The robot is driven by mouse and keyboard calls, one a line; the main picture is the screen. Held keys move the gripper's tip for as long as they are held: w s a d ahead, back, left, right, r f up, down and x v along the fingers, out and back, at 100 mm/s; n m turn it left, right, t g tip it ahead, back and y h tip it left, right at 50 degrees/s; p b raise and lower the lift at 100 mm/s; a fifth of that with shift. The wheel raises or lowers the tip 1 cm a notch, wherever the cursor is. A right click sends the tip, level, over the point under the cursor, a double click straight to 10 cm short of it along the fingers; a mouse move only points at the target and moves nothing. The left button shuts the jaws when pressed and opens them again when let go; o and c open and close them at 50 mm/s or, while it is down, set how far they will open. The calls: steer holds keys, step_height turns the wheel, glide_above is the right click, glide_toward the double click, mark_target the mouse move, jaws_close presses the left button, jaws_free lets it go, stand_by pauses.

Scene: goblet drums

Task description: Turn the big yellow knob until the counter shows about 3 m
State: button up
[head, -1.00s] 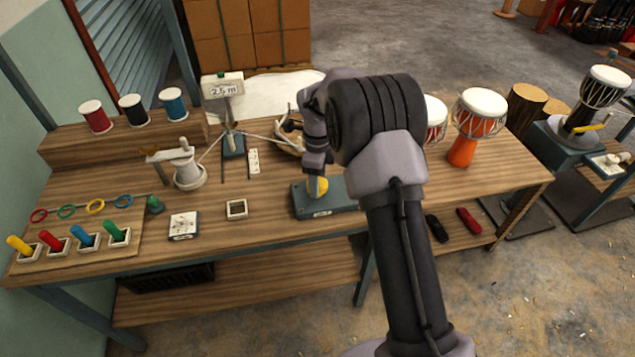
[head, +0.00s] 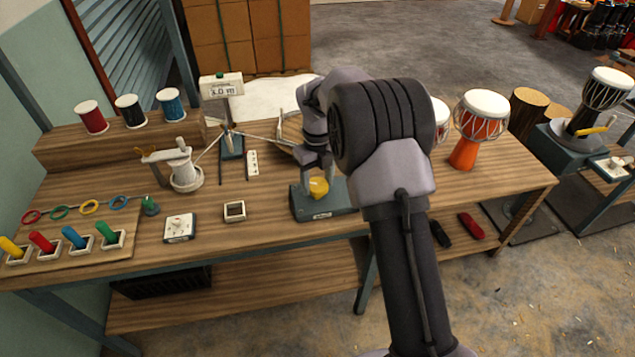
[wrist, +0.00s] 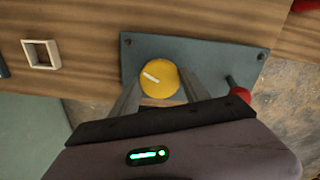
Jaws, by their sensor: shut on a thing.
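The big yellow knob (head: 319,188) sits on a grey-green base plate (head: 328,211) at the bench's front edge. In the wrist view the knob (wrist: 160,86) has a white mark pointing up and left. My gripper (head: 318,178) reaches down over it, and in the wrist view its two fingers (wrist: 160,92) are shut on the knob's sides. The counter (head: 221,87) stands on a post at the back; its first digit is blurred, and the rest reads ".0 m", perhaps "3.0 m".
A red-topped peg (wrist: 240,96) stands beside the knob on its plate, right of my fingers. A small square holder (head: 235,211) and a white dial box (head: 179,228) lie to the left. Goblet drums (head: 480,115) stand to the right.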

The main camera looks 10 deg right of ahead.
mark_target(317, 184)
steer(key=shift+m, duration=0.3)
stand_by(0.4)
steer(key=o, duration=1.4)
steer(key=shift+c, duration=0.2)
step_height(317, 184, up, 17)
steer(key=p, duration=0.6)
steer(key=shift+r+p, duration=0.2)
steer(key=shift+p, duration=0.2)
